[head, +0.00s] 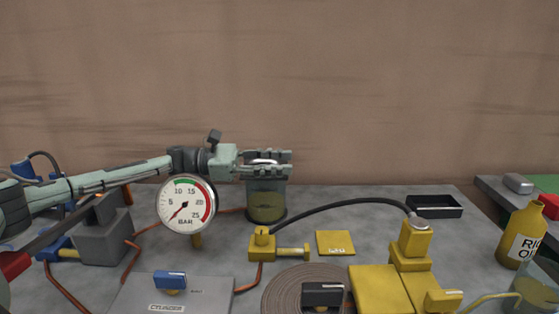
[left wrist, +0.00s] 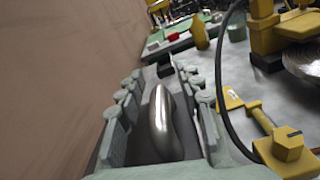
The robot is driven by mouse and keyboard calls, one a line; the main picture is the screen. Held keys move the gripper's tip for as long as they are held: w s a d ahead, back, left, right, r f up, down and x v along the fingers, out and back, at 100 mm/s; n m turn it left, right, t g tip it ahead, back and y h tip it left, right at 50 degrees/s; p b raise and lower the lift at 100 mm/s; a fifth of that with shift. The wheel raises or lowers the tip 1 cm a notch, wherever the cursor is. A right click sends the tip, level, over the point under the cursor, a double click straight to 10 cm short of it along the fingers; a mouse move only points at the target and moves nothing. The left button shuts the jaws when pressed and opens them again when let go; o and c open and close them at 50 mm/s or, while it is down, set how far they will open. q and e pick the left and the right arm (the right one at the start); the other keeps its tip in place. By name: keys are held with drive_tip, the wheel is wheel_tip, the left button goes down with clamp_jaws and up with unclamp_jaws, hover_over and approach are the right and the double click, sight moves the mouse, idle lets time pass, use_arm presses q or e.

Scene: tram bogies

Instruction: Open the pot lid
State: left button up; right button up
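The pot (head: 266,203) is a see-through greenish jar with a dark base, standing upright at the back of the bench, just right of the gauge. Its lid is largely hidden by my left gripper (head: 284,163), which reaches in from the left at lid height. The lid's shiny metal handle (head: 264,161) shows between the fingers. In the left wrist view the handle (left wrist: 161,120) lies lengthwise between the two jointed fingers, with a gap visible on its left side. The gripper looks open around it. My right gripper is not in view.
A pressure gauge (head: 186,204) stands left of the pot. A black hose (head: 340,205) arches from a yellow fitting (head: 263,243) to a yellow block (head: 412,243). A black tray (head: 434,206) and yellow bottle (head: 521,236) are to the right. The wall is close behind.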

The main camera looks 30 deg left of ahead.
use_arm(q)
drive_tip(key=shift+a, duration=0.1)
clamp_jaws()
idle(0.7)
